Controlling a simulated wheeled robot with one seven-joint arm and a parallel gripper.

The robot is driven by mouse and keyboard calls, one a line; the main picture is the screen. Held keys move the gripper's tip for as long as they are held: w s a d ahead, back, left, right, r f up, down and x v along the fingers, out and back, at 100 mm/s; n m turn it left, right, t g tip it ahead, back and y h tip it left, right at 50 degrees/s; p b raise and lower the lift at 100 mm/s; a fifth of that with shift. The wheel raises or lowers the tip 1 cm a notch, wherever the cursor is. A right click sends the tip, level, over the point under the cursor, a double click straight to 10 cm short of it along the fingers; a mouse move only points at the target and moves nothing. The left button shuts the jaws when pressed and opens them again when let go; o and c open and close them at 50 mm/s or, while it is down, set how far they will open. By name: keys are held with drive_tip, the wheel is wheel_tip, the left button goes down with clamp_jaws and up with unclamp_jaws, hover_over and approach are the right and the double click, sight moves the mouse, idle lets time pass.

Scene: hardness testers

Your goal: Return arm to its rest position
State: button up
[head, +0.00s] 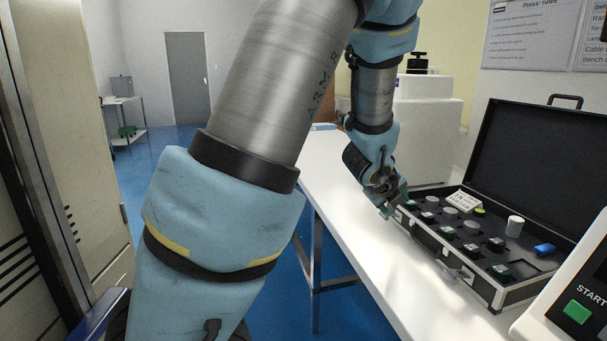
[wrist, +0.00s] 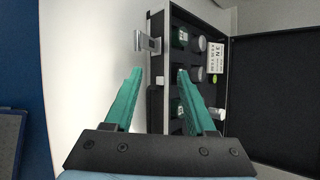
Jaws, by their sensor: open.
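The fingers point over the white bench top and the case's edge. My arm comes down from the top of the head view and fills much of its middle and left. The fingertips are small and partly dark in the head view, so their exact gap to the case cannot be told there.
The open case (head: 428,238) holds several small blocks and cylinders, with its lid (head: 530,145) raised behind. A white machine (head: 430,130) stands at the back of the bench (head: 345,205). A unit with a green START button (head: 577,311) is at the right front. Blue floor lies left.

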drive_tip(key=s+a+r+n+g+y+p, duration=0.1)
drive_tip(key=a+n+y+p, duration=0.1)
drive_tip(key=a+n, duration=0.65)
drive_tip(key=s+a+r+n+g+y+p, duration=0.1)
drive_tip(key=a+n+y, duration=0.2)
drive_tip(key=a+n, duration=0.5)
drive_tip(key=s+a+r+n+g+y+p, duration=0.1)
drive_tip(key=s+a+r+n+g+p, duration=0.1)
drive_tip(key=s+a+n, duration=0.9)
drive_tip(key=a+n+g+p, duration=0.1)
drive_tip(key=n+g, duration=0.1)
drive_tip(key=n, duration=0.1)
drive_tip(key=shift+s+r+p, duration=0.15)
drive_tip(key=shift+s+p, duration=0.05)
drive_tip(key=shift+p, duration=0.15)
